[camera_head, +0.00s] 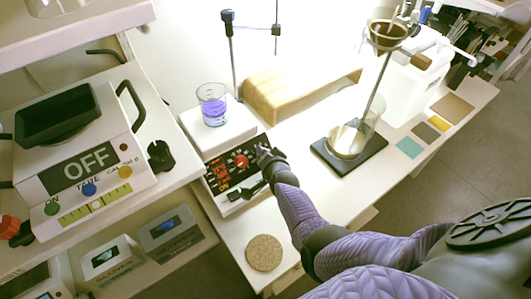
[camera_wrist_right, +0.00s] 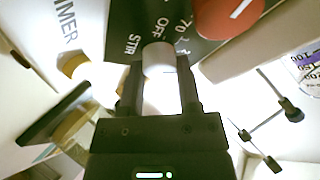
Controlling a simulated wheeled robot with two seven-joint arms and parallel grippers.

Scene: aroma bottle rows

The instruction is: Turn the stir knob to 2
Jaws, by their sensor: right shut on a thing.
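The hotplate stirrer (camera_head: 228,176) stands on the white bench with its dark panel and red lettering facing me. A red knob (camera_head: 241,161) sits on the panel and also shows at the top of the right wrist view (camera_wrist_right: 225,14). My right gripper (camera_head: 264,157) is at the panel's right side. In the right wrist view the gripper (camera_wrist_right: 159,84) is shut on a pale cylindrical stir knob (camera_wrist_right: 158,57), beside the STIR and OFF lettering. The knob's pointer mark cannot be made out. My left gripper is not in view.
A beaker of purple liquid (camera_head: 213,106) stands on the stirrer's top plate. A device reading OFF (camera_head: 86,160) stands on the left shelf. A stand with a dark base (camera_head: 348,165) is to the right. A round cork mat (camera_head: 264,253) lies at the front.

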